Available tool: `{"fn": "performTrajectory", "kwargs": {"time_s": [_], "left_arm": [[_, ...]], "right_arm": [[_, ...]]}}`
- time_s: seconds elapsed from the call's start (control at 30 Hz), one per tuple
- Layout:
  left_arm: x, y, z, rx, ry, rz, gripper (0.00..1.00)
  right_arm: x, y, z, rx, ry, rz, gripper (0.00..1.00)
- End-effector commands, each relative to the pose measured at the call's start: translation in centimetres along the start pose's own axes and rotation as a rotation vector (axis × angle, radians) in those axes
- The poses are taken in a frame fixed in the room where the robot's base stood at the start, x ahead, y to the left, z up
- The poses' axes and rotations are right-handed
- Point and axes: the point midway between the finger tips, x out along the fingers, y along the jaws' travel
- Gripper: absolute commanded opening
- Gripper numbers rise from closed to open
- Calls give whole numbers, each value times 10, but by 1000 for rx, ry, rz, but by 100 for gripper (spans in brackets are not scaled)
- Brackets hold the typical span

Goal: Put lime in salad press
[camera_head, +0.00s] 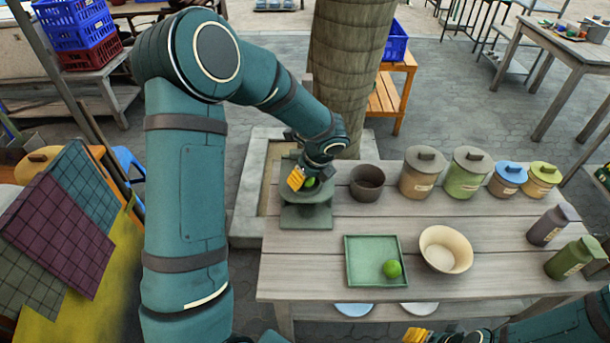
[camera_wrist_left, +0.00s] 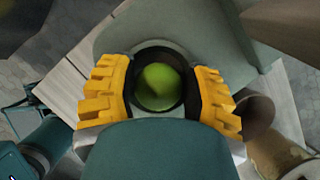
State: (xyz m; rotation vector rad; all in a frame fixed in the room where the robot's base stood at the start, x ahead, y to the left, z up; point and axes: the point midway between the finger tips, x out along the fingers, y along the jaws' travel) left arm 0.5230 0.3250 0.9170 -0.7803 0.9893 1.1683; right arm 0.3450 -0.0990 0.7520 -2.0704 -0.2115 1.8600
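A grey-green press (camera_head: 306,218) stands at the left end of the wooden table. My left gripper (camera_head: 307,181) is over it, with yellow fingers pointing down. In the left wrist view, a green lime (camera_wrist_left: 160,87) sits within a dark round opening of the press (camera_wrist_left: 200,40). The left fingers (camera_wrist_left: 163,95) are spread on either side, with gaps between them and the lime. A second lime (camera_head: 391,268) lies in a square green tray (camera_head: 358,247) on the table. My right gripper (camera_head: 417,336) is at the bottom edge of the head view, largely cut off.
A dark brown bowl (camera_head: 367,183) stands just right of the press. A beige bowl (camera_head: 445,249) is beside the tray. Several lidded jars (camera_head: 420,172) line the table's back and right side. A thick trunk (camera_head: 347,70) rises behind the table. The table's left front is clear.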

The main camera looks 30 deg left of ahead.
Motion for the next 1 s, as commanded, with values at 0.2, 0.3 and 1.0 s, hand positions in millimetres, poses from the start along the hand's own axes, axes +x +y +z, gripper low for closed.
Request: {"fn": "performTrajectory", "kwargs": {"time_s": [0.2, 0.3, 1.0], "left_arm": [[0, 0, 0, 0, 0, 0, 70], [0, 0, 0, 0, 0, 0, 70], [-99, 0, 2, 0, 0, -3, 70]], "right_arm": [[0, 0, 0, 0, 0, 0, 47], [0, 0, 0, 0, 0, 0, 47], [-22, -8, -6, 5, 11, 1, 47]]}}
